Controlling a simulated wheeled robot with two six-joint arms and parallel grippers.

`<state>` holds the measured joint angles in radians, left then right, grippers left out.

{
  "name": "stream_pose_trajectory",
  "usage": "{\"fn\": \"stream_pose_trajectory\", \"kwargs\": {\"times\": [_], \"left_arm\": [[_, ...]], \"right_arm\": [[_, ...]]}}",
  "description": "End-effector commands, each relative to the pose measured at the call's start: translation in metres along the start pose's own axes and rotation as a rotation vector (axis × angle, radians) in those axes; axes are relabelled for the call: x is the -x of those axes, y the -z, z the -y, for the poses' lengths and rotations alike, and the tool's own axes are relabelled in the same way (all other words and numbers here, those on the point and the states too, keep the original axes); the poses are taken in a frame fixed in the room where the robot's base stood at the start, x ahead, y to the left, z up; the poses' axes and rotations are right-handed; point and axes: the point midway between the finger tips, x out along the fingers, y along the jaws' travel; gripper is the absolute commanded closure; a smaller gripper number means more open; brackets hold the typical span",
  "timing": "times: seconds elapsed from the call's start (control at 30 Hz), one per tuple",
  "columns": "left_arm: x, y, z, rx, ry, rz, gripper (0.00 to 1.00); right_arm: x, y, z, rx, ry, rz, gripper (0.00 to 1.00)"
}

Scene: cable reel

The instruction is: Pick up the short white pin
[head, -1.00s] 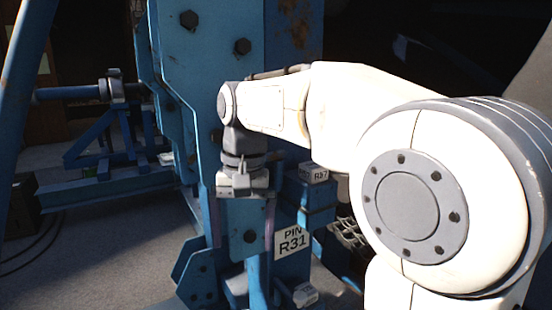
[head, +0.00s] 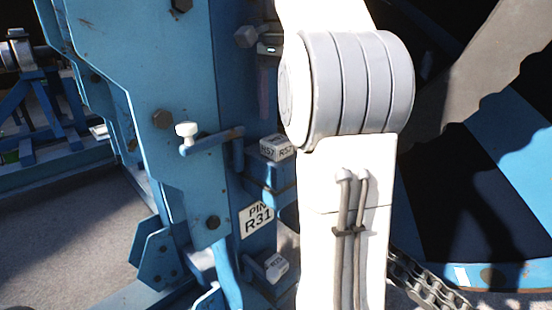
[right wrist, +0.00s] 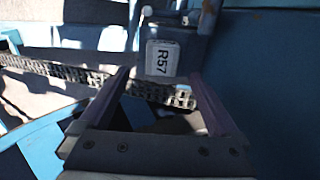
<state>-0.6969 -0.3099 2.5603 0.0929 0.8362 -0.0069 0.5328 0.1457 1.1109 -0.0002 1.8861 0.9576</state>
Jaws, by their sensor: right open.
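A short white pin (head: 187,130) with a round head stands upright on a small blue bracket (head: 212,141) at the left of the head view. My right gripper is mostly hidden behind my arm in the head view; a dark purple finger (head: 263,92) shows above and right of the pin, apart from it. My left gripper is not in view.
The R57 block (head: 277,148) sits on the blue frame right of the bracket. A PIN R31 plate (head: 257,219) and another label block (head: 276,267) are below. A chain (head: 425,285) runs at the lower right. Open floor (head: 70,235) lies at the left.

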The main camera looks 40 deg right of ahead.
Motion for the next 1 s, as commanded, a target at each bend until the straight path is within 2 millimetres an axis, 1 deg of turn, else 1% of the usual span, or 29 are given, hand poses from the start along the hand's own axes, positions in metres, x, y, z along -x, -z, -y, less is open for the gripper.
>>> {"fn": "stream_pose_trajectory", "kwargs": {"times": [0.17,0.37,0.5,0.63,0.83,0.87,0.9,0.97,1.0], "left_arm": [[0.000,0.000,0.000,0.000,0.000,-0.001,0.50],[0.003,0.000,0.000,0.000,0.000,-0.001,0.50],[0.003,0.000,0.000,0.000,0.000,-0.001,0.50],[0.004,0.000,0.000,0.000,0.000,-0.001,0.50],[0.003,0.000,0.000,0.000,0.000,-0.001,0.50],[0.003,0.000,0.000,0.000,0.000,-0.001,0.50],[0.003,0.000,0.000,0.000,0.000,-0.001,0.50],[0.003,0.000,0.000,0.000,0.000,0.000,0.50],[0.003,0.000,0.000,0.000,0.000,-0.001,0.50]], "right_arm": [[-0.009,-0.001,0.000,0.001,-0.001,0.001,0.03],[-0.032,-0.005,0.002,0.000,-0.002,0.001,0.03],[-0.048,-0.004,0.002,-0.002,0.000,0.000,0.03],[-0.055,-0.004,0.002,-0.002,0.001,-0.001,0.03],[-0.055,-0.004,0.002,-0.002,0.002,-0.001,0.03],[-0.055,-0.004,0.002,-0.002,0.001,-0.001,0.10],[-0.055,-0.004,0.002,-0.002,0.001,-0.001,0.25],[-0.055,-0.004,0.002,-0.002,0.001,-0.001,0.48],[-0.055,-0.004,0.002,-0.002,0.001,-0.001,0.64]]}}
